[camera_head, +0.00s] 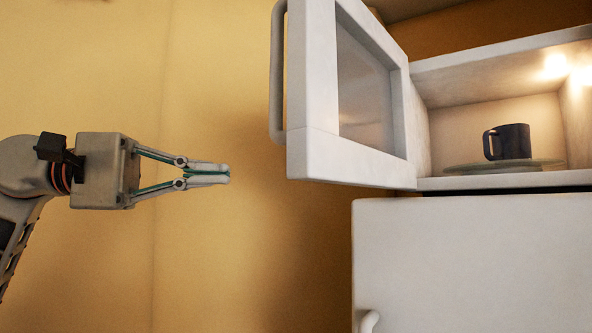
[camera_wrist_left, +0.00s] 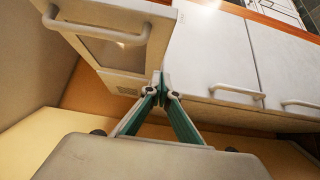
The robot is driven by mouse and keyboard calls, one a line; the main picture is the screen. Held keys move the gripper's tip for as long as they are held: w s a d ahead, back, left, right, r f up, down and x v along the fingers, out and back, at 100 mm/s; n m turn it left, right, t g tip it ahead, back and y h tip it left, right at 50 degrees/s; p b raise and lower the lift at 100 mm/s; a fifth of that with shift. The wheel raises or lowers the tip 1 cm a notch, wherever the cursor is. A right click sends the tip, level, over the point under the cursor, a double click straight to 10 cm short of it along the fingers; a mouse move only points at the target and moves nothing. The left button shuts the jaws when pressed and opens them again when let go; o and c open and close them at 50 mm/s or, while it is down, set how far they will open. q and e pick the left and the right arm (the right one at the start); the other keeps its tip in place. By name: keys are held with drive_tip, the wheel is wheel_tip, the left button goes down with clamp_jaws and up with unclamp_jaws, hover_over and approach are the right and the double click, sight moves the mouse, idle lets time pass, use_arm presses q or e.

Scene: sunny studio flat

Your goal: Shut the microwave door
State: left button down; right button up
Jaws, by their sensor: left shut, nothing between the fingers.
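The white microwave (camera_head: 503,182) is at the upper right of the head view. Its door (camera_head: 308,148) stands wide open, swung out toward me on the left side, with a bar handle (camera_head: 277,70) along its outer edge. Inside, a dark mug (camera_head: 508,142) stands on the glass turntable (camera_head: 470,167). My left gripper (camera_head: 228,174) is shut and empty, to the left of the door and apart from it, near the height of its lower edge. In the left wrist view the gripper (camera_wrist_left: 163,82) shows with a white door and bar handle at upper left. My right gripper is not in view.
A white cabinet or appliance (camera_head: 470,260) with a handle (camera_head: 369,321) stands below the microwave. The yellow wall (camera_head: 100,60) fills the left. The space between my left gripper and the door is clear. The left wrist view shows white fronts with bar handles (camera_wrist_left: 237,91).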

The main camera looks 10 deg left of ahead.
sight(296, 173)
use_arm(q)
drive_tip(key=shift+s+d+p+x, duration=0.15)
drive_tip(key=shift+s+p+x, duration=0.25)
drive_tip(key=shift+x, duration=1.45)
drive_tip(key=shift+s+d+p+x, duration=0.15)
drive_tip(key=shift+s+p+x, duration=0.25)
drive_tip(key=shift+x, duration=1.5)
drive_tip(key=shift+s+d+p+x, duration=0.2)
drive_tip(key=shift+s+x, duration=0.3)
drive_tip(key=shift+x, duration=1.35)
drive_tip(key=shift+s, duration=0.1)
